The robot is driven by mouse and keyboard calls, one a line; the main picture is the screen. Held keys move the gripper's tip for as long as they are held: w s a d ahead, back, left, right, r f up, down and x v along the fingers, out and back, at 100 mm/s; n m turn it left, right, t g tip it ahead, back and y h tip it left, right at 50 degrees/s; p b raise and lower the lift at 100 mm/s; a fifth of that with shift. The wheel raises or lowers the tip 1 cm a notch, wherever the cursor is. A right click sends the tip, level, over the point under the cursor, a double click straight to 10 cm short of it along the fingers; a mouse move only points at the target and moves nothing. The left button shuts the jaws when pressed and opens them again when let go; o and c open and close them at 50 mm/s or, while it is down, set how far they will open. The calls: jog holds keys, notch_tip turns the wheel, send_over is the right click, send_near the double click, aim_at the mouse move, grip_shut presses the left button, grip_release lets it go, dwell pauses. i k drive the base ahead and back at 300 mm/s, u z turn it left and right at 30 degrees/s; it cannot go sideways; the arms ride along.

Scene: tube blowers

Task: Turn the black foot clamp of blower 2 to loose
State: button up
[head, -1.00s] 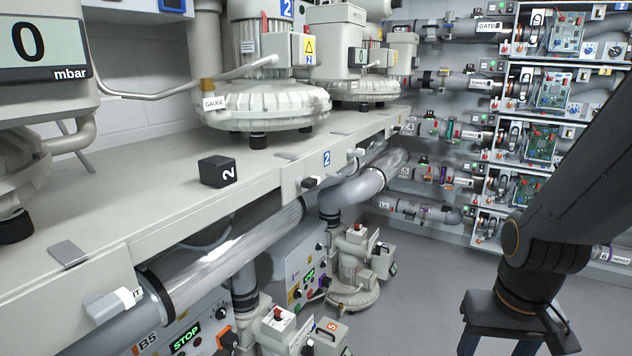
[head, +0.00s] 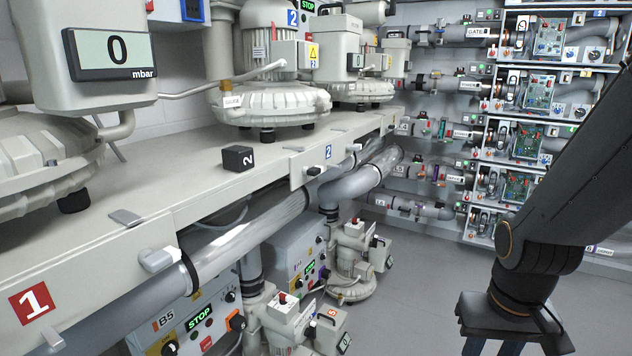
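Blower 2 (head: 270,100) is a pale, round machine with a blue 2 label, standing on the long grey bench. A black foot (head: 267,135) shows under its front rim. A small black-ended handle (head: 313,171) sticks out from the bench's front face, beside a blue 2 plate (head: 328,152). I cannot tell for sure whether this handle is the black foot clamp, nor its setting. My gripper (head: 513,345) hangs at the bottom right, pointing down over the floor, well apart from blower 2. Its fingertips are cut off by the lower picture edge.
A black cube marked 2 (head: 238,158) sits on the bench (head: 180,185). A gauge (head: 112,52) reads 0 mbar. Pipes (head: 250,235) and small blowers (head: 355,260) stand below the bench. Racks of boards (head: 525,130) fill the back right. Grey floor (head: 420,280) lies clear between.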

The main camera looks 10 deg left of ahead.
aim_at(315, 170)
jog(key=k, duration=0.15)
jog(key=z, duration=1)
jog(key=i, duration=0.6)
jog(key=u, duration=1.15)
